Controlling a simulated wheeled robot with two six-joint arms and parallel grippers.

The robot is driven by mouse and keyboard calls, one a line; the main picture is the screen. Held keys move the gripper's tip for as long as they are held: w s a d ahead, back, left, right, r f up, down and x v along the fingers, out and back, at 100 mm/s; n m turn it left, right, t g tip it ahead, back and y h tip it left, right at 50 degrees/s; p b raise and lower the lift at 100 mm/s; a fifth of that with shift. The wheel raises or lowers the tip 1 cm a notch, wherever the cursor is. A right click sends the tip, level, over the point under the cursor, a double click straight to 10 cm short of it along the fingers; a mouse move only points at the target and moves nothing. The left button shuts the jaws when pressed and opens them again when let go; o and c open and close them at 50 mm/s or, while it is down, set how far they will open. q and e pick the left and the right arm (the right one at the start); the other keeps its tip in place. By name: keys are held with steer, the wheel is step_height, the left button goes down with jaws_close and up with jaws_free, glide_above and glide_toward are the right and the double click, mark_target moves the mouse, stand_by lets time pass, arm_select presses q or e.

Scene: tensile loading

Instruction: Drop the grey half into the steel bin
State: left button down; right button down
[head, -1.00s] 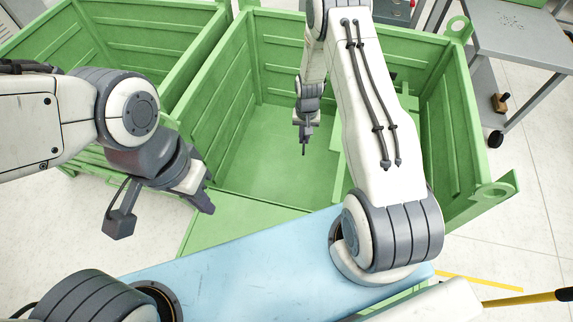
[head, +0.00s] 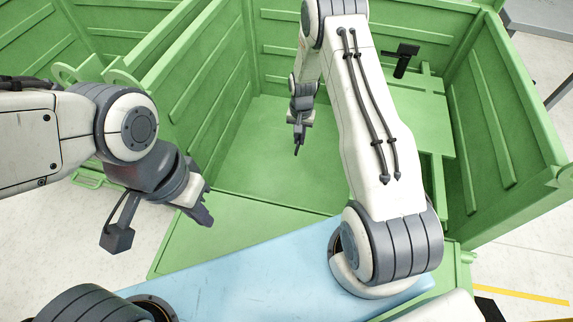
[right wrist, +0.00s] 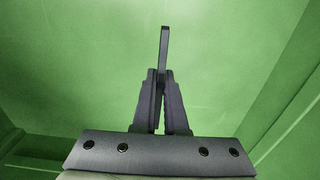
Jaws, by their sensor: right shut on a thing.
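The steel bin (head: 225,220) is a large green open-topped container in front of me in the head view, with ribbed walls. My right gripper (head: 298,138) points down over its interior. It is shut on the grey half (right wrist: 164,48), a thin dark strip standing out past the fingertips in the right wrist view. In the head view the grey half (head: 296,150) is a small dark tip below the fingers. Only green surfaces lie behind it in the wrist view. My left gripper (head: 205,214) hangs empty near the bin's left front edge; its finger gap is not clear.
A second green bin (head: 150,30) stands at the left. A light blue surface (head: 260,262) lies between me and the bin. A dark T-shaped item (head: 404,60) shows at the bin's right part; what it is I cannot tell. The bin's middle floor looks clear.

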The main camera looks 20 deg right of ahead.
steer(key=s+a+f+b, duration=0.1)
steer(key=a, duration=0.1)
steer(key=s+a+f+b, duration=0.1)
steer(key=a+f, duration=0.1)
steer(key=s+a+f+b, duration=0.1)
steer(key=a, duration=0.1)
steer(key=shift+a+f, duration=0.1)
steer(key=shift+f, duration=0.05)
step_height(320, 180, down, 4)
steer(key=b, duration=0.3)
steer(key=shift+f, duration=0.55)
steer(key=c, duration=1)
jaws_free()
steer(key=shift+o, duration=0.2)
steer(key=shift+r, duration=0.1)
